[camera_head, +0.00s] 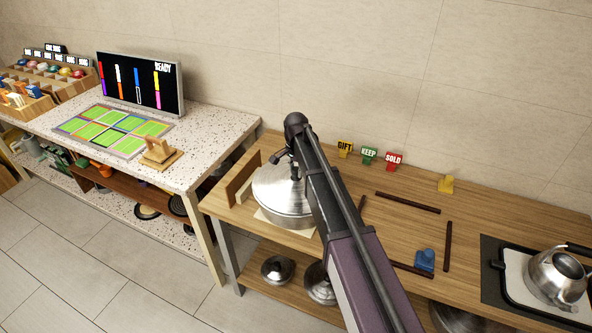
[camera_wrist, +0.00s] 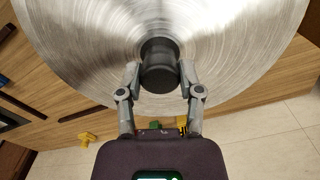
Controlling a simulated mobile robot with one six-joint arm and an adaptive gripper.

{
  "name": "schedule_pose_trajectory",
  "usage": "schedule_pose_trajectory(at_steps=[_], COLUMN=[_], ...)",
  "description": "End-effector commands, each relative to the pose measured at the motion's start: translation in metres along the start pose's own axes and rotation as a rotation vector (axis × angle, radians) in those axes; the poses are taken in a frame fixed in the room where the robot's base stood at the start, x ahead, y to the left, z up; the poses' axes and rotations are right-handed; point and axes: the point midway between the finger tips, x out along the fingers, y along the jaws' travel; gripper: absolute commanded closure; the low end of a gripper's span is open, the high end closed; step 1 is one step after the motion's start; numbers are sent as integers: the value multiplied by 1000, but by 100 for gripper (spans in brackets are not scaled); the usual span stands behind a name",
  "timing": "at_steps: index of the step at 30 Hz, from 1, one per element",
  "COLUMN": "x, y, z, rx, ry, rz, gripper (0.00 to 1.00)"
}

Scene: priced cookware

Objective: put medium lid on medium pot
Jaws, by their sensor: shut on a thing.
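My gripper (camera_wrist: 159,76) is shut on the black knob (camera_wrist: 159,60) of a round brushed-steel lid (camera_wrist: 85,45), which fills the upper wrist view. In the head view, my gripper (camera_head: 294,168) is over the left end of the wooden table, partly hidden by my arm. The lid (camera_head: 272,183) there lies level over a wide steel pot (camera_head: 285,217). The pot stands on a pale square board (camera_head: 267,221). The lid looks seated on or very close to the rim; I cannot tell whether it touches. My arm hides the right side of both.
A wooden upright panel (camera_head: 243,178) stands left of the pot. Gift, keep and sold signs (camera_head: 369,155) stand at the back. Dark strips (camera_head: 408,203) and a blue marker (camera_head: 425,260) lie to the right. A kettle (camera_head: 557,277) is at far right. Steel cookware (camera_head: 277,269) sits on the lower shelf.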

Motion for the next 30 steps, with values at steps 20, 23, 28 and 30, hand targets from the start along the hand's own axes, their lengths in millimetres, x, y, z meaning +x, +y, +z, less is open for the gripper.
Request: schedule_pose_trajectory(at_steps=[20,23,28,30], x=[4,5,4,4], y=[0,0,0,0], z=[0,0,0,0], rx=[0,0,0,0], ry=[0,0,0,0], rz=[0,0,0,0], gripper=[100,100,100,35])
